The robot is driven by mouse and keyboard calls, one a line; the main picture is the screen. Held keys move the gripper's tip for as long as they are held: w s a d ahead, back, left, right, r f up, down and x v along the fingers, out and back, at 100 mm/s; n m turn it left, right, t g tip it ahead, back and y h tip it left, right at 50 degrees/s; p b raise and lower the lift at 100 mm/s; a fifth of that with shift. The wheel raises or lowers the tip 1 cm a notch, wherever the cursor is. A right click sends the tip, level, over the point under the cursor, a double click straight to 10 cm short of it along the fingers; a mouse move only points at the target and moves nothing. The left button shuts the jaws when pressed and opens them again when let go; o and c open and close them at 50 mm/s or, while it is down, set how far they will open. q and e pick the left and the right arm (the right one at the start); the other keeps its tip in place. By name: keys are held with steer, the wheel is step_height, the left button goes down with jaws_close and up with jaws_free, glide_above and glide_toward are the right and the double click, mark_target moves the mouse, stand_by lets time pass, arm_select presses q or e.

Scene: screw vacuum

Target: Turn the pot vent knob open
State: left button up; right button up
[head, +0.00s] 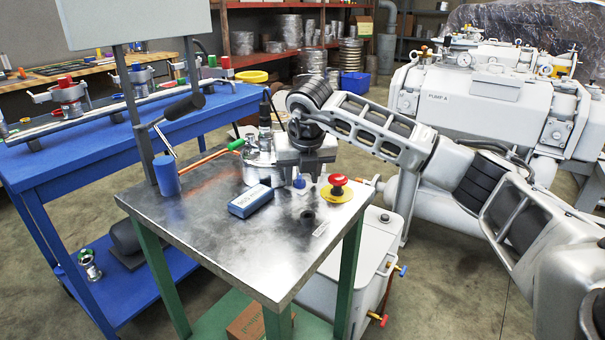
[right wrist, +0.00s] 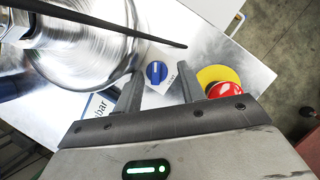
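The vent knob (right wrist: 156,73) is a blue round knob with a raised grip bar on a pale plate, beside the shiny metal pot (right wrist: 85,55). In the head view the knob (head: 307,187) is small, on the metal-topped table (head: 270,245), and the pot (head: 255,172) stands partly hidden behind my right gripper. My right gripper (right wrist: 158,84) points down over the table with its two dark fingers apart. The knob shows between the fingertips in the wrist view, with no clear contact. My left gripper is not in view.
A red mushroom button on a yellow base (head: 338,186) sits close right of the knob. A blue gauge box (head: 250,201) lies in front of the pot. A thin dark rod (right wrist: 110,22) crosses above the pot. The table's front is clear.

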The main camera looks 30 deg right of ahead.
steer(key=shift+a, duration=0.25)
